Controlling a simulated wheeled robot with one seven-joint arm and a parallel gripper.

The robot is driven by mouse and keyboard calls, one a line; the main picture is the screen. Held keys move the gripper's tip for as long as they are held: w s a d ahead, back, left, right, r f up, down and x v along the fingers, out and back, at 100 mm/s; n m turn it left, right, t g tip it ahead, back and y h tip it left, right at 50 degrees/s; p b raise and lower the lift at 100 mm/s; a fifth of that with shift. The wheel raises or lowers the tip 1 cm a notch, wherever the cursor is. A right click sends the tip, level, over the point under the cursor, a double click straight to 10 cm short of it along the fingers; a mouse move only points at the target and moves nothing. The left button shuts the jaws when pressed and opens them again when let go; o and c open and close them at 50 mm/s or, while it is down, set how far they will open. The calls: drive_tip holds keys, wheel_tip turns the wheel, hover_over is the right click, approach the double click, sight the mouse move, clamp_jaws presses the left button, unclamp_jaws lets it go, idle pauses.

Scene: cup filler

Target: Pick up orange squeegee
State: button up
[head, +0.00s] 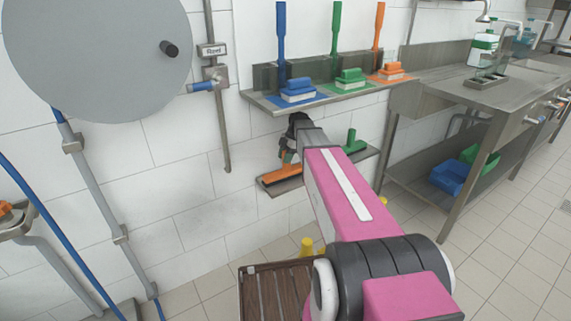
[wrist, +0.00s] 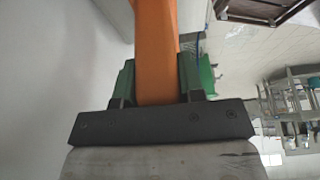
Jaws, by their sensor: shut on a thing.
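The orange squeegee (head: 281,174) is at the left end of the lower wall shelf (head: 287,187); I cannot tell whether it touches the shelf. My gripper (head: 288,155) is above it, at its handle, partly hidden by my pink arm. In the wrist view the orange handle (wrist: 155,40) runs between the two dark green fingers of my gripper (wrist: 157,82), which are shut on it. The squeegee's head is out of the wrist view.
A green-handled tool (head: 354,144) is on the same lower shelf, to the right. The upper shelf (head: 262,101) above holds blue, green and orange brushes. A steel sink table (head: 480,95) stands at right. A grey disc (head: 95,50) and a wall pipe (head: 223,130) are at left.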

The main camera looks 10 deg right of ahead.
drive_tip(key=shift+s+d+r, duration=0.1)
drive_tip(key=shift+s+r, duration=0.1)
drive_tip(key=shift+r, duration=0.35)
wheel_tip(320, 180, up, 5)
drive_tip(key=shift+r, duration=0.2)
drive_tip(key=shift+s+d+r, duration=0.15)
drive_tip(key=shift+s+r, duration=0.15)
drive_tip(key=shift+s, duration=0.25)
drive_tip(key=s+d, duration=0.3)
drive_tip(key=s, duration=0.5)
drive_tip(key=s+d, duration=0.4)
drive_tip(key=s, duration=0.5)
drive_tip(key=shift+d+f, duration=0.1)
drive_tip(key=o, duration=0.6)
drive_tip(key=shift+c, duration=0.2)
drive_tip(key=c, duration=0.6)
drive_tip(key=shift+o, duration=0.2)
